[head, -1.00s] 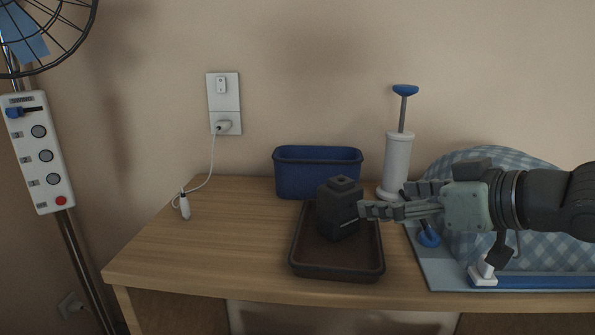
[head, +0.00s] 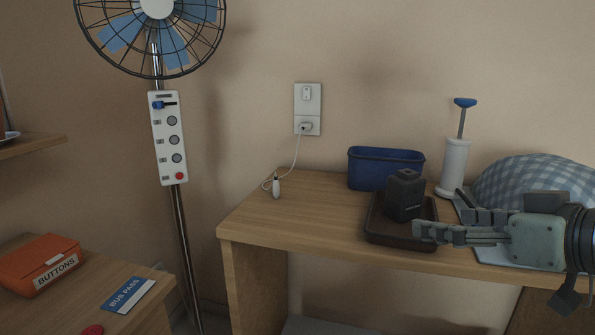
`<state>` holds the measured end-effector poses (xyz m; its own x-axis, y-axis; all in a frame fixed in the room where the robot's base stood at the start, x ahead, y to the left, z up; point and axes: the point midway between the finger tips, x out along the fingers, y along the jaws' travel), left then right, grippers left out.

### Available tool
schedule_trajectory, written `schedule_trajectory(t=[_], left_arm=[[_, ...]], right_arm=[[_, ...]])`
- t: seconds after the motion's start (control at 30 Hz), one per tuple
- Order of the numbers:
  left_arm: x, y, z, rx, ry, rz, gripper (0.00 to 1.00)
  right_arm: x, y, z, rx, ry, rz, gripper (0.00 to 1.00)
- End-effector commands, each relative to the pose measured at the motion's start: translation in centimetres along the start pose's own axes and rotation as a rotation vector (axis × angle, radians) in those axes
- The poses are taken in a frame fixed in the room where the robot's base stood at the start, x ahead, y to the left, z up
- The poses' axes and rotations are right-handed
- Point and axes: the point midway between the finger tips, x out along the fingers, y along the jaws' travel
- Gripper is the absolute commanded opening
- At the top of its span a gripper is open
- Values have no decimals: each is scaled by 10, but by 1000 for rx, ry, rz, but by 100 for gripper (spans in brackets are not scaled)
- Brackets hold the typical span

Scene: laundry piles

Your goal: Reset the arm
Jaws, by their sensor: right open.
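My right gripper (head: 440,227) comes in from the right in the head view. Its jaws are open and nothing shows between them. The fingers are in front of the right part of a dark brown tray (head: 385,238) on the wooden desk. A black block-like object (head: 404,198) stands upright in the tray, just behind and left of the fingertips. I cannot tell a gap from a touch there. My left gripper does not show.
A blue bin (head: 385,168), a white pump with a blue handle (head: 454,166) and a blue checked cloth mound (head: 530,185) are on the desk (head: 290,215). A standing fan (head: 168,140) is left. An orange box (head: 42,265) and bus pass card (head: 127,294) lie on a lower-left surface.

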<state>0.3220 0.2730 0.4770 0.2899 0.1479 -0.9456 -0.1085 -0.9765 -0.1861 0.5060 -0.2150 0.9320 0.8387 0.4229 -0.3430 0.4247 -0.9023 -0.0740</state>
Motion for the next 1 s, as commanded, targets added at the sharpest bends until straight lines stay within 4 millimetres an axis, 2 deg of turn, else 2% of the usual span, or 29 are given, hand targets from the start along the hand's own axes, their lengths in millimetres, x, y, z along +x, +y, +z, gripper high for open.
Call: schedule_trajectory(t=[0.37,0.67,0.77,0.87,1.0], left_arm=[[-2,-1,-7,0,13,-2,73],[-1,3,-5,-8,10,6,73],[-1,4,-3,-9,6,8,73],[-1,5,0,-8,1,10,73],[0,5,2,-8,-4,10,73]], right_arm=[[14,-34,-8,239,124,-144,82],[45,20,89,172,-84,67,82],[50,38,130,141,-171,141,82],[50,59,183,95,-287,225,82],[35,87,274,-6,-498,350,82]])
